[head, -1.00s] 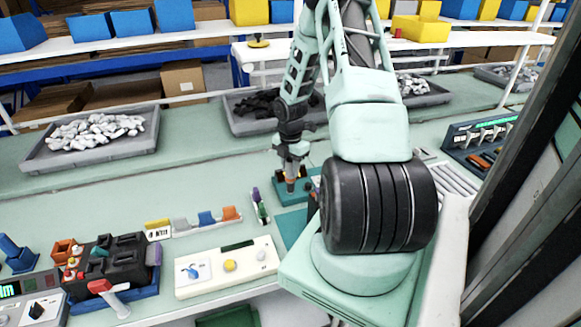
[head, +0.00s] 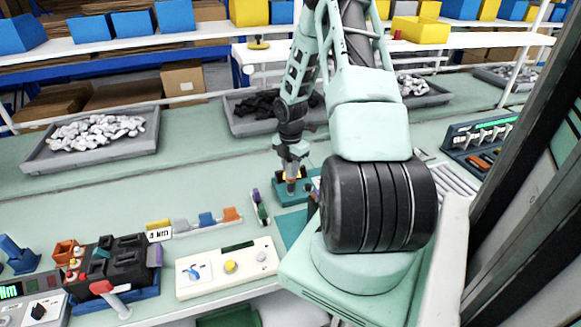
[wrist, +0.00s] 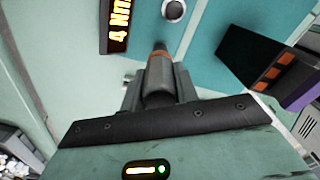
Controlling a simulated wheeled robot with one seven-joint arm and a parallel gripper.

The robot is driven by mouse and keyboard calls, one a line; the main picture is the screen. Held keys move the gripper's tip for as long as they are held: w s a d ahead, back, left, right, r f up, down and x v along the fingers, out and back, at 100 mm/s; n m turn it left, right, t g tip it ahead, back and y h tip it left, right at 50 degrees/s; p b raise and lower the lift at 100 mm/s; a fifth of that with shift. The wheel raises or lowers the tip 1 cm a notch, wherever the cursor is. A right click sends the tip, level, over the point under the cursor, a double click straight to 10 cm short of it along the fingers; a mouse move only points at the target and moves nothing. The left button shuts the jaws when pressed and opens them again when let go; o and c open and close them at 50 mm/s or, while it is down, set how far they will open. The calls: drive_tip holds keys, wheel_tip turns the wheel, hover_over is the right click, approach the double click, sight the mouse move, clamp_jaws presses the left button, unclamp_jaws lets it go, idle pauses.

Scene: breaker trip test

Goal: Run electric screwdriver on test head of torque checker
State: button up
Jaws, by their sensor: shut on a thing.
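My gripper (wrist: 160,88) is shut on the electric screwdriver, a dark grey tool with an orange ring (wrist: 159,56). The screwdriver's nose points away from the wrist camera, and its tip is hard to make out. A round metal test head (wrist: 173,10) shows just beyond the nose, apart from it in the picture. An orange-lit display (wrist: 118,25) reading 4 Nm is to its left. In the head view, my gripper (head: 291,165) hangs over the teal base (head: 290,199) at mid-bench; contact there cannot be told.
A white panel with a yellow button (head: 230,267) and a black tool holder (head: 115,258) stand at the front left. A grey tray of pale parts (head: 92,137) lies behind. A rack (head: 482,135) stands at the right. The left middle of the bench is clear.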

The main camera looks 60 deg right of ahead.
drive_tip(key=shift+r+p, duration=2.45)
drive_tip(key=shift+r, duration=0.3)
